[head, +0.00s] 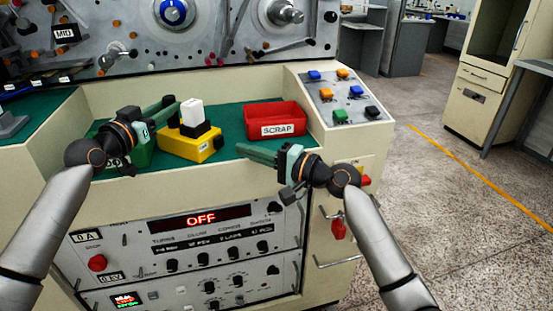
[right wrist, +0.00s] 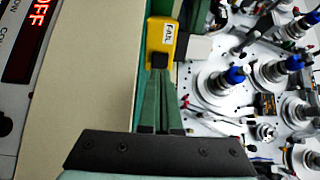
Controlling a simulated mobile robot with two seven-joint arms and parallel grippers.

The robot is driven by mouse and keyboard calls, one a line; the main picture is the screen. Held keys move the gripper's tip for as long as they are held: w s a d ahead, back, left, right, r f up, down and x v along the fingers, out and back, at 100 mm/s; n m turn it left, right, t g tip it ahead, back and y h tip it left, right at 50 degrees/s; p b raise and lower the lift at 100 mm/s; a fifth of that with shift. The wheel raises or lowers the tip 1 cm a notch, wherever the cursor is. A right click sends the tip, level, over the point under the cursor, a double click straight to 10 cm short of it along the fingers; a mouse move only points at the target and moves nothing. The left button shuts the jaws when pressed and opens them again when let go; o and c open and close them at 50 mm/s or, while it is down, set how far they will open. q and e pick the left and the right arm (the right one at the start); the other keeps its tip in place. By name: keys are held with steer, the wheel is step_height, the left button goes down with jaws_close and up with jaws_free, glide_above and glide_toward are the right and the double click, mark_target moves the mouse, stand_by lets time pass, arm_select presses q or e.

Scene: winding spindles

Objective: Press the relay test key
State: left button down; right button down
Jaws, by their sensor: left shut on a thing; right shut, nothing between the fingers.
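A yellow box (head: 188,146) with a black top part and a small label sits on the green work surface. A white block (head: 192,112) stands upright in its black top. My left gripper (head: 176,106) reaches in from the left, its fingertips at the white block and shut on it; the contact is partly hidden. My right gripper (head: 241,150) is shut and empty, its fingertips to the right of the yellow box and apart from it. The right wrist view shows the yellow box (right wrist: 158,33) beyond the closed fingers, with a black square part (right wrist: 160,61) at its near end.
A red SCRAP bin (head: 275,115) stands behind my right gripper. A green bin (head: 140,157) is partly hidden by my left gripper. A panel of coloured buttons (head: 341,92) is at the right. The front control panel (head: 190,250) reads OFF. Winding spindles (head: 283,12) stand behind.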

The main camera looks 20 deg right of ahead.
arm_select(q)
steer(key=shift+f, duration=0.3)
arm_select(e)
steer(key=v, duration=0.7)
steer(key=shift+s+d, duration=0.15)
steer(key=shift+d, duration=0.2)
arm_select(q)
steer(key=shift+w+a, duration=0.1)
steer(key=shift+a, duration=0.1)
stand_by(0.5)
steer(key=c, duration=0.7)
jaws_free()
steer(key=shift+o, duration=1.2)
steer(key=shift+d+r, duration=0.1)
steer(key=shift+r, duration=0.1)
